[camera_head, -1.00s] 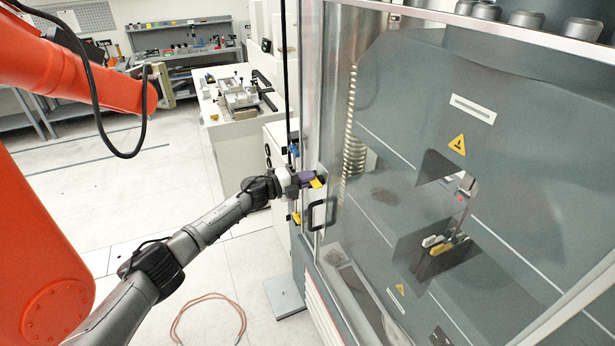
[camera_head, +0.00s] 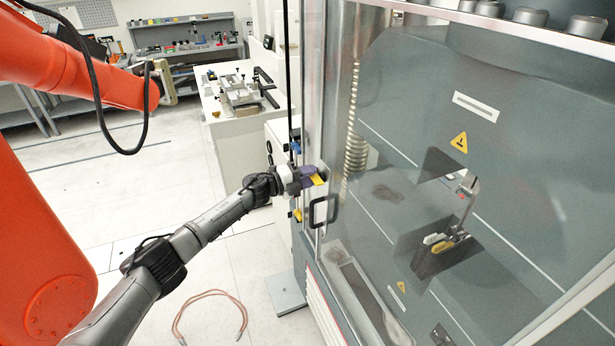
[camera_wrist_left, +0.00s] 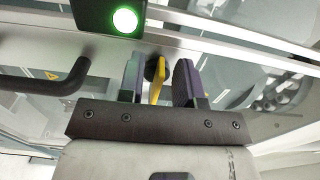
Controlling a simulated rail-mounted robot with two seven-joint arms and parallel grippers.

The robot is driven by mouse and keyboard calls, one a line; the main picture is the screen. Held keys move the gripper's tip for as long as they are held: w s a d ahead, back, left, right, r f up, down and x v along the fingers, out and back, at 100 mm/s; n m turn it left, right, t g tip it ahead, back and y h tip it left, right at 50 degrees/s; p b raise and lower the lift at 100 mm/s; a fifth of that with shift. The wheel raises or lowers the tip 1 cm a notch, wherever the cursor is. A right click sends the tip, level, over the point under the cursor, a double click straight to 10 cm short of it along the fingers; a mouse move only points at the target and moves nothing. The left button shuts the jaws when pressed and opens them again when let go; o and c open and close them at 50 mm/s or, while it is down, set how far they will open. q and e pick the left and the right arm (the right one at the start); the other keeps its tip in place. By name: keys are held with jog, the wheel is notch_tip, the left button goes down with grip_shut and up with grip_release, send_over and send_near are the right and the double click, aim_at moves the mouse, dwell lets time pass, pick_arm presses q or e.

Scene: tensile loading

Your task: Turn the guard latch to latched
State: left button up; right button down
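The guard latch shows as a yellow lever (camera_head: 319,180) at the left edge of the clear guard door. In the left wrist view the yellow lever (camera_wrist_left: 158,82) stands between my fingers, with a dark round part behind it. My left gripper (camera_head: 312,175) is at the latch, its purple fingers on either side of the lever. In the left wrist view the fingers of the left gripper (camera_wrist_left: 160,82) stand apart, with narrow gaps beside the lever; firm contact is not visible. My right gripper is not in view.
The black door handle (camera_head: 323,211) is just below the latch; it also shows in the left wrist view (camera_wrist_left: 45,78). A dark box with a lit green lamp (camera_wrist_left: 125,20) sits close to the fingers. A cable loop (camera_head: 210,315) lies on the floor.

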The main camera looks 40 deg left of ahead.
pick_arm(q)
jog(key=shift+s, duration=0.1)
jog(key=b+v, duration=0.3)
jog(key=v, duration=1)
jog(key=shift+s+b, duration=0.25)
jog(key=shift+b, duration=0.05)
jog(key=shift+a, duration=0.2)
